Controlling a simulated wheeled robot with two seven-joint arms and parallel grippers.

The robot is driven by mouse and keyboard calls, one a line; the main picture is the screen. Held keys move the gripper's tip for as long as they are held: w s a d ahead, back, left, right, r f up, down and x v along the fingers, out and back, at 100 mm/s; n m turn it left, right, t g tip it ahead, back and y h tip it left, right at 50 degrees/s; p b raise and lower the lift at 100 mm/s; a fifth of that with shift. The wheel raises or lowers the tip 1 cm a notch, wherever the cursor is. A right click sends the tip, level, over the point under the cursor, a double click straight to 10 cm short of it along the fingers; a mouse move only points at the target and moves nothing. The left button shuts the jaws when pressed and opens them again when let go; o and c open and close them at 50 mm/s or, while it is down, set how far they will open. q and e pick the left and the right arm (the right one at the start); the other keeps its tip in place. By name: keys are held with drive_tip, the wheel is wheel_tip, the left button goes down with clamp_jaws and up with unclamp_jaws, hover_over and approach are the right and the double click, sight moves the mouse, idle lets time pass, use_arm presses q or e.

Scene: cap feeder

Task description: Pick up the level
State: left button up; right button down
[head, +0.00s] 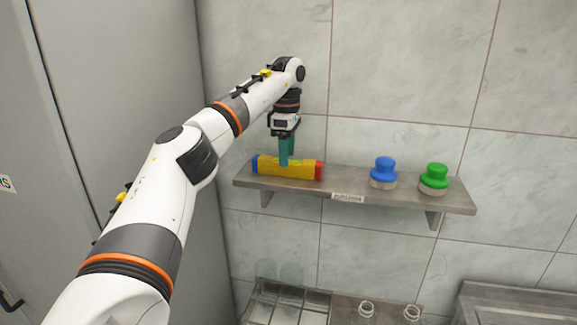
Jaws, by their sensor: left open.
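The level (303,170) is a yellow bar with a blue end on the left and a red end on the right. It lies lengthwise on the left part of the wall shelf (345,187). My left gripper (285,160) points down at the level's middle-left part with teal fingers. One finger overlaps the level's front face in the head view; the other is mostly hidden behind it. The jaws are open around the level, and contact cannot be made out. My right gripper is not in view.
A blue cap (384,173) and a green cap (434,179) stand on the shelf to the right of the level. Below are a rack (290,303) with clear vessels and two glass bottles (366,312). A grey cabinet (120,90) stands close on the left.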

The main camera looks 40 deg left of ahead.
use_arm(q)
drive_tip(key=f, duration=0.1)
drive_tip(key=f+p, duration=0.1)
drive_tip(key=f, duration=0.1)
drive_tip(key=shift+s+d, duration=0.1)
drive_tip(key=shift+s, duration=0.15)
drive_tip(key=shift+w+f, duration=0.15)
drive_tip(key=shift+f, duration=0.15)
drive_tip(key=c, duration=1.1)
drive_tip(key=shift+r, duration=0.1)
drive_tip(key=shift+c, duration=0.2)
